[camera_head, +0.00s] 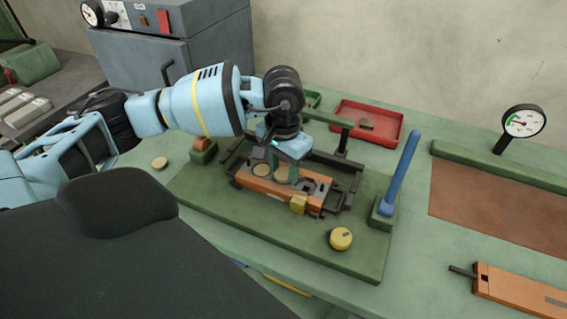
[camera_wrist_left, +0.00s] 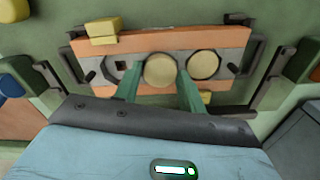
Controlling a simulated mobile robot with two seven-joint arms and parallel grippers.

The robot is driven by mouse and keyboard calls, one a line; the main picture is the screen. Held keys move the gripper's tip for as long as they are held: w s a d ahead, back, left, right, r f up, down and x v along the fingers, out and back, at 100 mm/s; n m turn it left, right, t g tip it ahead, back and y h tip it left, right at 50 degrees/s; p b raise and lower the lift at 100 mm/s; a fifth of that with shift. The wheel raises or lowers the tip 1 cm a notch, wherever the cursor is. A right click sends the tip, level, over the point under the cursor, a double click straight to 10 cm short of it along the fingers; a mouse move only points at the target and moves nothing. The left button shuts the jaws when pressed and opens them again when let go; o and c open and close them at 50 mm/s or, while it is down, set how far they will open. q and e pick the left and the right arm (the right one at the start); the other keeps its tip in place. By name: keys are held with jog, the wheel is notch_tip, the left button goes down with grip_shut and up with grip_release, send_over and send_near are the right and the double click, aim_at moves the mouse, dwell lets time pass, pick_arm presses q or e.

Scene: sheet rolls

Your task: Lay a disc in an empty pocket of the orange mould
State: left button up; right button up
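The orange mould (camera_head: 257,186) lies on the green base plate, and it also shows in the left wrist view (camera_wrist_left: 232,40). It has a grey inlay with round pockets. One pale yellow disc (camera_wrist_left: 203,64) lies in a pocket, also seen in the head view (camera_head: 261,170). A second disc (camera_wrist_left: 160,70) is between my left gripper's green fingertips (camera_wrist_left: 160,76), at or just above the middle pocket. Both tips appear to touch its sides. To its left in the wrist view, an uncovered pocket (camera_wrist_left: 122,65) shows a dark square mark. My right gripper is not in view.
A yellow block (camera_head: 298,204) sits on the mould's edge. A yellow knob (camera_head: 341,238) and an upright blue lever (camera_head: 402,170) stand to the right. Dark frame bars (camera_head: 347,190) surround the mould. A loose disc (camera_head: 159,162) lies at left. A red tray (camera_head: 370,122) is behind.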

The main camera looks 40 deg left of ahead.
pick_arm(q)
jog(key=o, duration=0.4)
jog(key=shift+r, duration=3.95)
jog(key=shift+s+f, duration=0.1)
